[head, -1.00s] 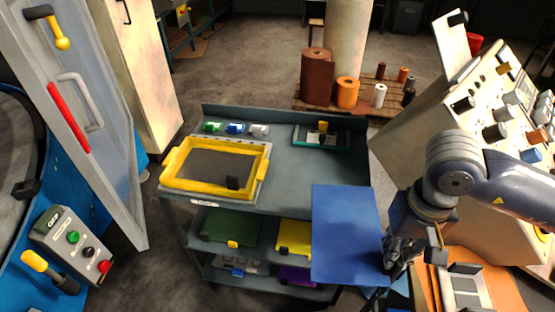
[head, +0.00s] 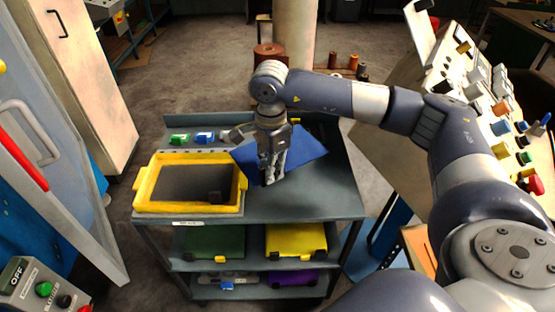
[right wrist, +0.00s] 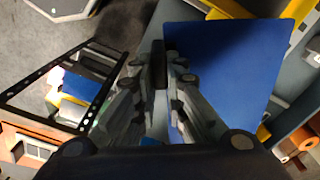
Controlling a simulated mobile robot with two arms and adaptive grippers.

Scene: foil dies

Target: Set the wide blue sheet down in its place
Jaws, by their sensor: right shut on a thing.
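The wide blue sheet (head: 305,148) is over the cart's top shelf, right of the yellow-framed tray (head: 147,182). My right gripper (head: 270,180) is shut on the sheet's near edge and partly covers it. In the right wrist view the sheet (right wrist: 232,70) spreads out beyond the fingers (right wrist: 165,95). Whether the sheet touches the shelf or hangs just above it, I cannot tell. My left gripper is not in view.
The cart top (head: 315,200) is bare to the right and in front of the sheet. Small green (head: 179,138) and blue (head: 204,137) blocks stand along the back. A control console stands at the right.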

